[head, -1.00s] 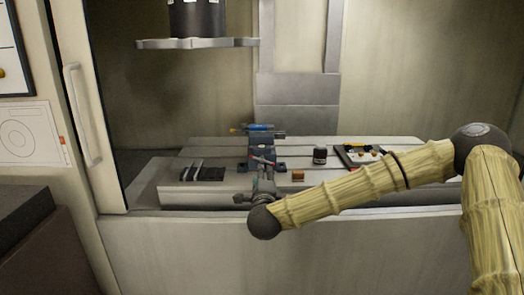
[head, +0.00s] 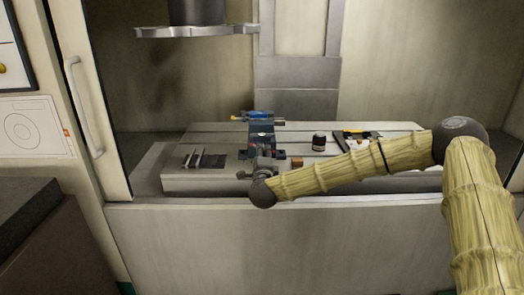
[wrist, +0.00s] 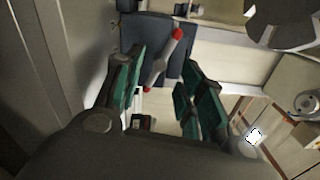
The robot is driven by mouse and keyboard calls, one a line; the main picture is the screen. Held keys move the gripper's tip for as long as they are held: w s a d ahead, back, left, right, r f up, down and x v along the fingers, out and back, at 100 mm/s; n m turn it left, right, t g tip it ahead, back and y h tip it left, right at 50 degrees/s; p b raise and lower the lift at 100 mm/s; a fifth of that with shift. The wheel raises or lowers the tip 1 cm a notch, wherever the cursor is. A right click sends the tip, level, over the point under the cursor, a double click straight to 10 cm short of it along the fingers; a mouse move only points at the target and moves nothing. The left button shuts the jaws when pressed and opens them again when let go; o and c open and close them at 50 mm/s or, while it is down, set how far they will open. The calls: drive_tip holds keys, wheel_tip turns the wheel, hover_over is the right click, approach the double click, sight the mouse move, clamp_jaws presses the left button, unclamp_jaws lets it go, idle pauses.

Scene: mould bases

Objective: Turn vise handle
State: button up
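The vise (head: 262,128) stands on the machine table, dark blue-grey in the head view. In the wrist view its blue-grey body (wrist: 150,32) fills the top middle. The vise handle (wrist: 162,62) is a silver bar with red ends, tilted in the wrist view, upper end to the right. My gripper (wrist: 160,82) is open, its green-padded fingers on either side of the handle's lower part with gaps showing. No contact is visible. In the head view my gripper (head: 262,166) is in front of the vise and hides most of the handle.
The slotted table (head: 215,180) also holds dark parallels (head: 205,160) at left, a black jar (head: 319,141), a small brown block (head: 297,162) and a tray (head: 350,137) at right. A grey spindle (head: 195,20) hangs above.

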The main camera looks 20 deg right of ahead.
drive_tip(key=shift+x, duration=1.45)
clamp_jaws()
